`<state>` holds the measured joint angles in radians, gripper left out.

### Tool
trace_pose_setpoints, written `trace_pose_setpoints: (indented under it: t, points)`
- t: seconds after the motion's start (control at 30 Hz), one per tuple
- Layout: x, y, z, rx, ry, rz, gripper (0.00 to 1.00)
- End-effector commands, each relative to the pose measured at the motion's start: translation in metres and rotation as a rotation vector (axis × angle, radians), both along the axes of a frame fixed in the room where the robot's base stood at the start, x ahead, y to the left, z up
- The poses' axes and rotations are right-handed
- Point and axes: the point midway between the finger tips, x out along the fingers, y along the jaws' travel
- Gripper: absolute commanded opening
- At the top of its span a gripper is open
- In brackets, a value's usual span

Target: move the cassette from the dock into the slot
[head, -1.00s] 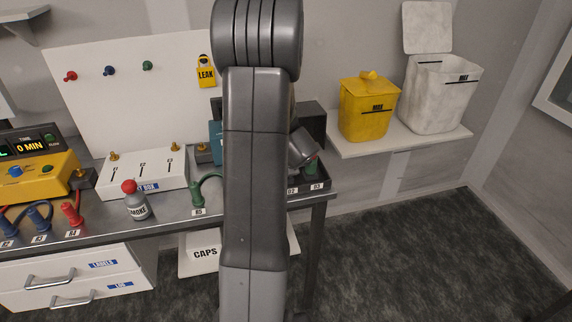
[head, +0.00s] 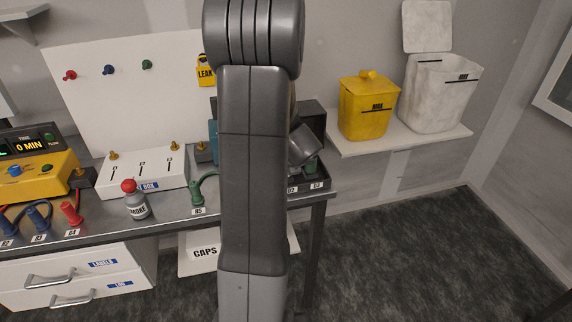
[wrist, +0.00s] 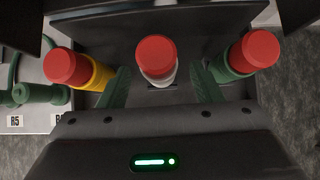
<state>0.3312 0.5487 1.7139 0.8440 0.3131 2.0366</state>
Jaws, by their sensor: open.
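In the wrist view three red-capped cylinders stand in a dark tray, the likely dock (wrist: 222,24): a yellow one (wrist: 98,76) at left, a white one (wrist: 156,60) in the middle and a green one (wrist: 247,54) at right. Which is the cassette I cannot tell. My gripper (wrist: 161,80) is open, its green fingers on either side of the white cylinder, not visibly closed on it. In the head view my arm hides most of the dock; the green cylinder (head: 311,167) shows by label D3. I cannot identify the slot for certain.
A white box (head: 142,172) with brass knobs and a red-topped SMOKE bottle (head: 137,205) stand on the bench. A green plug (head: 198,193) sits at R5. A yellow bin (head: 366,110) and an open white bin (head: 436,95) stand on the shelf at right.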

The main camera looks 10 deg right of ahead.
Motion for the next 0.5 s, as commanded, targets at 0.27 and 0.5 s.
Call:
trace_pose_setpoints:
  t: [0.27,0.5]
  points:
    - [-0.036,-0.001,0.045,0.0,-0.002,-0.001,0.59]
    - [-0.059,-0.003,0.072,0.0,-0.002,-0.001,0.59]
